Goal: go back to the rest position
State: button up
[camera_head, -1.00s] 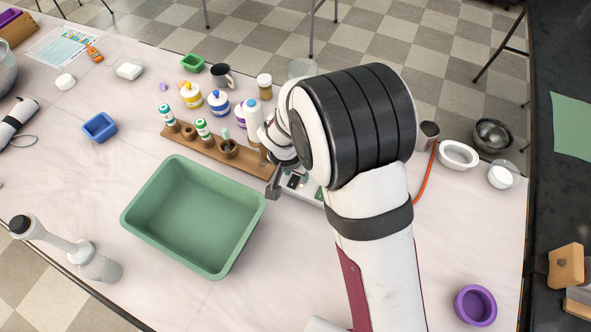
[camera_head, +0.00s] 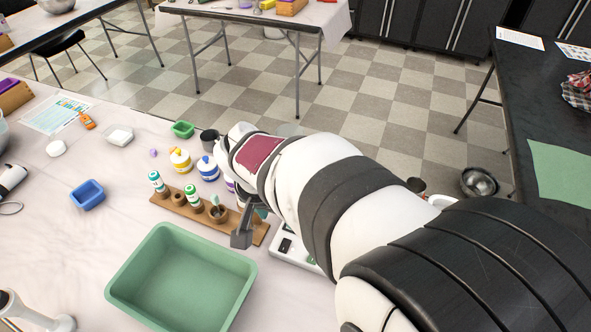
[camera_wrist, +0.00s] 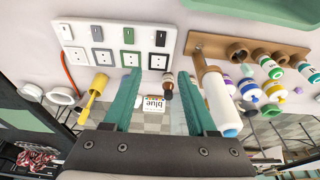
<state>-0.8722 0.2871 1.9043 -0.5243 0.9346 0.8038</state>
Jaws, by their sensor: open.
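In the head view, my gripper (camera_head: 243,232) hangs low at the right end of the wooden rack (camera_head: 187,207), above the table. My arm reaches in from the lower right. In the wrist view, the two teal fingers (camera_wrist: 160,95) stand well apart with nothing held between them. A white bottle with a blue end (camera_wrist: 218,102) shows close beside the right finger; I cannot tell whether they touch. A white panel with several switches and sockets (camera_wrist: 115,45) lies beyond the left finger; my arm partly hides it in the head view.
A green bin (camera_head: 182,275) stands at the front, left of my gripper. A blue tray (camera_head: 87,194) and several bottles, such as a yellow-banded one (camera_head: 180,160), stand further left and behind. My arm hides much of the right table.

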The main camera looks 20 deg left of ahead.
jog(key=shift+s+r, duration=0.1)
jog(key=shift+r, duration=0.35)
